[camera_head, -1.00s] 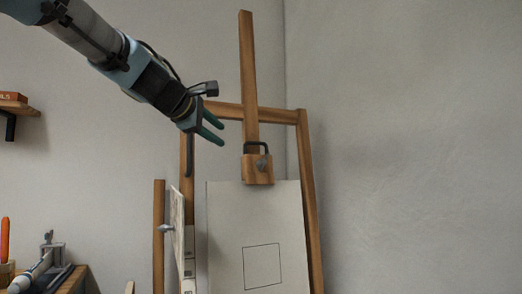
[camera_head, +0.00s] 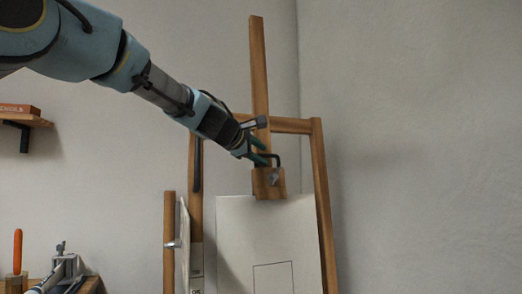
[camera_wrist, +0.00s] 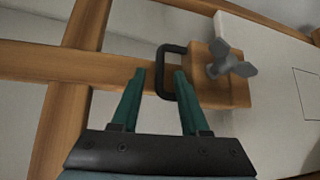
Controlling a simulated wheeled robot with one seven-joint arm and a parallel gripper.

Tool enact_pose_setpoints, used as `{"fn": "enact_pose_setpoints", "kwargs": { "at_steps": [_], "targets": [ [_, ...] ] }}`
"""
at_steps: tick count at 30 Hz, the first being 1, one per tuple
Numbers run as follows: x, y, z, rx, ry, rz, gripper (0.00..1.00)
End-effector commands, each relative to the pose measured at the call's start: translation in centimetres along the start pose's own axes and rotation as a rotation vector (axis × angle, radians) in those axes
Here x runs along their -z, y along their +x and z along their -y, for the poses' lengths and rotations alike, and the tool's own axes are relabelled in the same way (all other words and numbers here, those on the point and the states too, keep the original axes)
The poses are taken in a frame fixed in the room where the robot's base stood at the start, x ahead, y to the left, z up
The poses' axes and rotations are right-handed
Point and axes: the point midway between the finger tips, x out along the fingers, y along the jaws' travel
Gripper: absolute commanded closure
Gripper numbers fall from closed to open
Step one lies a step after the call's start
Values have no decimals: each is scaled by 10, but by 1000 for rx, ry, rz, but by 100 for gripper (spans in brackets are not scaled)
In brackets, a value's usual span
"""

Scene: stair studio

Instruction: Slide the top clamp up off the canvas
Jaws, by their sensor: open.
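The top clamp (camera_head: 268,184) is a wooden block with a dark handle and a grey wing nut, on the easel's mast at the canvas's top edge. It also shows in the wrist view (camera_wrist: 232,92), with its dark handle (camera_wrist: 163,72) on the near side. The canvas (camera_head: 236,232) is white with a drawn square; its top edge meets the clamp. My gripper (camera_head: 268,154) is at the handle. In the wrist view the green fingers (camera_wrist: 160,74) are apart, with the handle's outer bar between their tips. Whether they touch it I cannot tell.
The wooden mast (camera_head: 259,70) rises above the clamp, bare up to its top. The easel's crossbar (camera_head: 292,125) runs behind my gripper. A panel (camera_head: 184,245) stands left of the canvas. A shelf (camera_head: 28,120) and a cluttered bench are further left.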

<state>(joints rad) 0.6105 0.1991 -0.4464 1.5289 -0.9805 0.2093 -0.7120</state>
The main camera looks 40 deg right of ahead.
Motion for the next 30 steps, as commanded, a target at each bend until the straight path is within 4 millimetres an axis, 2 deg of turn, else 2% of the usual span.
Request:
{"fn": "enact_pose_setpoints", "kwargs": {
  "at_steps": [10, 22, 30],
  "targets": [
    [0, 4, 0, 0, 0, 0, 55],
    [0, 4, 0, 0, 0, 0, 100],
    [0, 4, 0, 0, 1, 0, 100]
  ]
}}
